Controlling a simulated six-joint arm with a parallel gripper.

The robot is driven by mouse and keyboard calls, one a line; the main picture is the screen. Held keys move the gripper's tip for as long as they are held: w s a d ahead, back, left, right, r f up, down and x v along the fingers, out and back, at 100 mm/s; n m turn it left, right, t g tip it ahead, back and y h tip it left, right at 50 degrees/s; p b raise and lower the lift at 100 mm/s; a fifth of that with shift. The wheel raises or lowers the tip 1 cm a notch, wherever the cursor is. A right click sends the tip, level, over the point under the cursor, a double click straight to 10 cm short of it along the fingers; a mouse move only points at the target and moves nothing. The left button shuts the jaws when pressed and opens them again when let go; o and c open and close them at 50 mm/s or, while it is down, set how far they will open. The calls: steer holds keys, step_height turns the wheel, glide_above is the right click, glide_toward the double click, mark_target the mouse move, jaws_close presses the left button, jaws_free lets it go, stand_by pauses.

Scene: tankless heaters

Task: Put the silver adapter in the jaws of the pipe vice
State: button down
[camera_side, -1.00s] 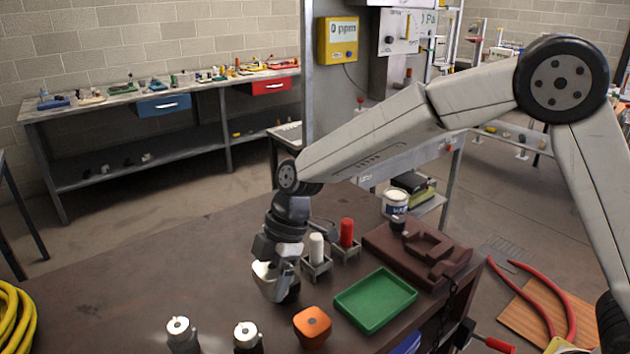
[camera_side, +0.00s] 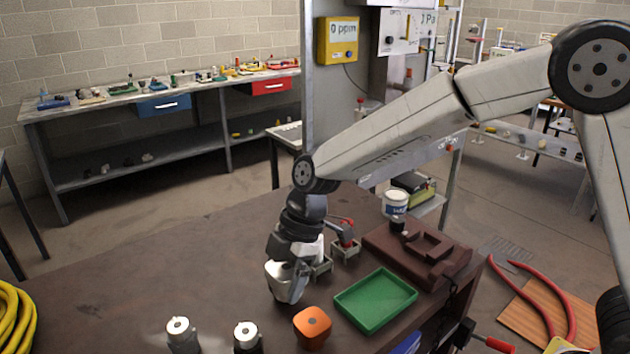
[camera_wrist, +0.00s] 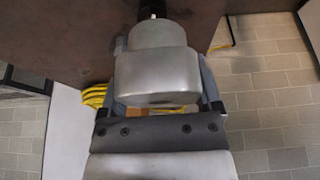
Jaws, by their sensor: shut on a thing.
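My gripper (camera_side: 290,284) points down over the brown bench, shut on the silver adapter. In the wrist view the adapter (camera_wrist: 160,62) is a rounded grey metal body between my two fingers (camera_wrist: 165,85), with a narrow dark piece at its far end. In the side view my fingers partly cover it. The pipe vice seems to be the dark red-brown fixture (camera_side: 447,268) with a squared recess, on the bench to the right of my gripper. The adapter is apart from it.
A green tray (camera_side: 375,300) and an orange block (camera_side: 312,326) lie near my gripper. Two silver-topped cylinders (camera_side: 182,334) (camera_side: 247,338) stand at the front. A white can (camera_side: 395,203) is behind the vice.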

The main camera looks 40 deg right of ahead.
steer(key=shift+w+d, duration=0.1)
steer(key=w+d+m+t, duration=0.1)
steer(key=w+d+m, duration=0.2)
steer(key=d, duration=0.6)
steer(key=m+t+h, duration=0.3)
steer(key=m, duration=0.8)
glide_above(421, 247)
steer(key=shift+f, duration=0.85)
steer(key=shift+f, duration=0.2)
steer(key=shift+f, duration=3.2)
steer(key=shift+f+n, duration=0.15)
steer(key=shift+n, duration=0.15)
